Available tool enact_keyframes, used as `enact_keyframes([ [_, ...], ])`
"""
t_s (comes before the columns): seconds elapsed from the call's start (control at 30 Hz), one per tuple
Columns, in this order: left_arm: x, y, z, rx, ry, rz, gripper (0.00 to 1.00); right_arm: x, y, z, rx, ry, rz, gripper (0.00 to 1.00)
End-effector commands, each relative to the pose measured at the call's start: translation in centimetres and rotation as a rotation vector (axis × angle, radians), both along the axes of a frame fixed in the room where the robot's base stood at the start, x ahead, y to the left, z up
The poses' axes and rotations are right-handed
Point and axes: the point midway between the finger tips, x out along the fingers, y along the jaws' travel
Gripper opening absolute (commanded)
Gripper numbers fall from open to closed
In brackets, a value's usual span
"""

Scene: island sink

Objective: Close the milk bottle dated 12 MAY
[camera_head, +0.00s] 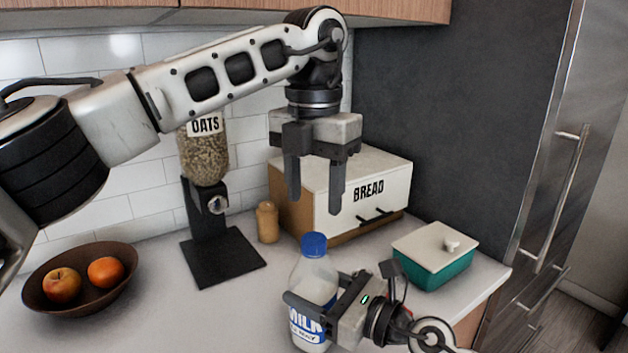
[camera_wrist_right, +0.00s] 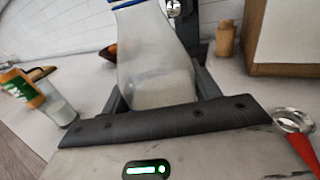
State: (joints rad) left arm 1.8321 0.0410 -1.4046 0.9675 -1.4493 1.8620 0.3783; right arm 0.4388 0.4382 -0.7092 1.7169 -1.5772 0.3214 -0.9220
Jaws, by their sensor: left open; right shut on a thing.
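The milk bottle (camera_head: 318,276) stands on the counter in the head view, clear, with a white MILK label and a blue cap (camera_head: 314,244) on its mouth. The date line on the label is too small to read surely. I cannot tell whether the cap is tight. My right gripper (camera_head: 312,297) is shut around the bottle's body. In the right wrist view the bottle (camera_wrist_right: 155,58) sits between the fingers, with milk low in the visible part and a blue rim at the top edge. My left gripper (camera_head: 316,204) is open and empty, pointing down above the cap.
A bread box (camera_head: 385,180), teal butter dish (camera_head: 440,272), oats dispenser (camera_head: 205,155), small wooden shaker (camera_head: 267,222) and fruit bowl (camera_head: 45,302) stand around. The right wrist view shows a glass (camera_wrist_right: 58,106), an orange-green container (camera_wrist_right: 18,90) and a red-handled tool (camera_wrist_right: 303,150).

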Motion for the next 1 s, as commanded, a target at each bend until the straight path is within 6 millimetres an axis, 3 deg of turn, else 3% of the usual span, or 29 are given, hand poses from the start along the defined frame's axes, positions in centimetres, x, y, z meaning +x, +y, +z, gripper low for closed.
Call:
enact_keyframes([
  [0.4, 0.0, 0.0, -6.0, 0.000, 0.001, -0.001, 0.51, 0.0, 0.0, 0.0, 0.000, 0.000, 0.000, 0.00],
  [0.83, 0.0, 0.0, -6.9, -0.001, -0.001, -0.001, 0.51, 0.0, 0.0, 0.0, 0.000, 0.000, 0.000, 0.00],
  [1.0, 0.0, 0.0, -6.9, -0.001, -0.001, -0.001, 0.05, 0.0, 0.0, 0.0, -0.001, 0.001, 0.000, 0.00],
])
